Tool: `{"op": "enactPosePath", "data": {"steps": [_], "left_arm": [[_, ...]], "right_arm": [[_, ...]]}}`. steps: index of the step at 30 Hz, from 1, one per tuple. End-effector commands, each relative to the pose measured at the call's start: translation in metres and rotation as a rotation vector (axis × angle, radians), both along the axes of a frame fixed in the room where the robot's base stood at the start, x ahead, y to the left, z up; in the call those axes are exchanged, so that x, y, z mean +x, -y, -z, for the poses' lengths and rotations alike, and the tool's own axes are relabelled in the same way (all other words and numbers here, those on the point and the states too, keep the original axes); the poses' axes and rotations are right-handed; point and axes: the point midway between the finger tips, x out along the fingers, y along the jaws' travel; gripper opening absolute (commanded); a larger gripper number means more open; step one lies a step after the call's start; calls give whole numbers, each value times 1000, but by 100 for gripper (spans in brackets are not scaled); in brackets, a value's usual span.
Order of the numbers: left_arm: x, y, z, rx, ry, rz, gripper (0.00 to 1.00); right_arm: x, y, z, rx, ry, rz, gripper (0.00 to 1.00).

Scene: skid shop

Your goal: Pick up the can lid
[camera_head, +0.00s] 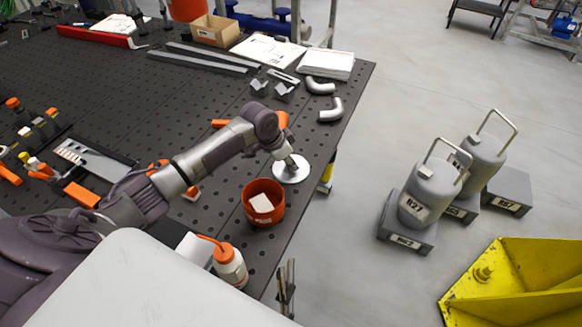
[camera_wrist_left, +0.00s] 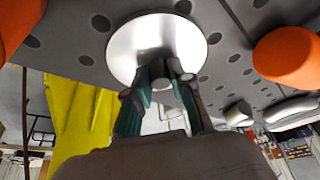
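The can lid (camera_head: 293,174) is a pale round metal disc near the right edge of the perforated table, just behind an orange pot. In the left wrist view the can lid (camera_wrist_left: 140,38) shows as a shiny disc with a small knob at its near side. My left gripper (camera_head: 287,161) reaches down to it from above. Its two fingers (camera_wrist_left: 160,78) are close together on either side of the knob and look shut on it. I cannot tell whether the lid touches the table. My right gripper is not in view.
The orange pot (camera_head: 273,215) with a pale block inside stands close to the lid. A white bottle with an orange top (camera_head: 231,268) is nearer. Grey pipe elbows (camera_head: 331,112) lie behind. Grey weights (camera_head: 428,192) stand on the floor to the right.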

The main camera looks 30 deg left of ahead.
Motion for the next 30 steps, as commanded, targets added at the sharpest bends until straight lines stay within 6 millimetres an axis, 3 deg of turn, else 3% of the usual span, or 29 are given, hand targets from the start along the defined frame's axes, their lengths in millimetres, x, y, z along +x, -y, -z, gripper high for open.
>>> {"op": "enactPosePath", "data": {"steps": [14,19,23,30], "left_arm": [[0,0,-3,1,1,0,0],[1,0,-18,1,4,1,0],[2,0,-42,1,6,2,0],[-20,55,-73,-3,5,7,0]], "right_arm": [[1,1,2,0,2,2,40],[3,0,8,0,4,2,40],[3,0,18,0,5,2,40],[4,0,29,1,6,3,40]]}}
